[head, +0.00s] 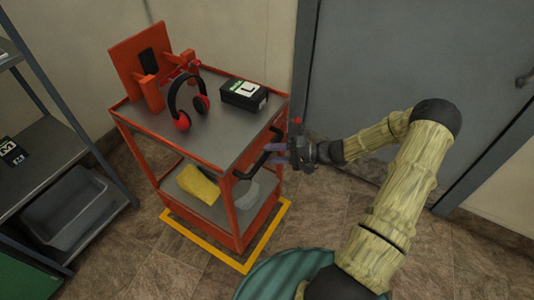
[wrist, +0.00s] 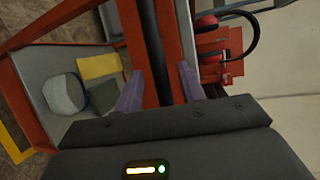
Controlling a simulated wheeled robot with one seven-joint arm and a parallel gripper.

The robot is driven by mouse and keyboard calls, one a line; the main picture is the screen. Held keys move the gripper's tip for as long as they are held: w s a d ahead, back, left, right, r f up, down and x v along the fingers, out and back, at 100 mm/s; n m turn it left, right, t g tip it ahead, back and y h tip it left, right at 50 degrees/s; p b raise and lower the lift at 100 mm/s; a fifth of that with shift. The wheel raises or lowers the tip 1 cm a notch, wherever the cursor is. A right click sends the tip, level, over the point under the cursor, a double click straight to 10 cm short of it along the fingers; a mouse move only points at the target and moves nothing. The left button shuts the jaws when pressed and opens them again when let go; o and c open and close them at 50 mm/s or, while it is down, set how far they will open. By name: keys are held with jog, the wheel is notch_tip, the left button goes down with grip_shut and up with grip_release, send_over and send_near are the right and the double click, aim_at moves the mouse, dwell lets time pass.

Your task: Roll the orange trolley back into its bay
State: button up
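The orange trolley (head: 226,214) stands upright in the middle of the head view. A yellow outline (head: 204,246) on the floor runs along its two near sides, and the trolley's near legs appear just inside it. The outline's far sides are hidden. A black handle (head: 262,154) sticks out from the trolley's right side. My gripper (head: 280,153) is at this handle. In the wrist view, its purple fingers (wrist: 160,88) are apart, with the dark handle bar (wrist: 155,50) between them and gaps visible beside it.
Red-black earmuffs (head: 187,104), a black box (head: 244,94) and an orange stand (head: 140,60) are on the trolley's top. A grey rack (head: 50,155) stands left. A grey door (head: 420,60) is behind my arm.

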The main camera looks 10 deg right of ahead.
jog(key=shift+x, duration=1.25)
grip_shut()
jog(key=shift+w, duration=0.1)
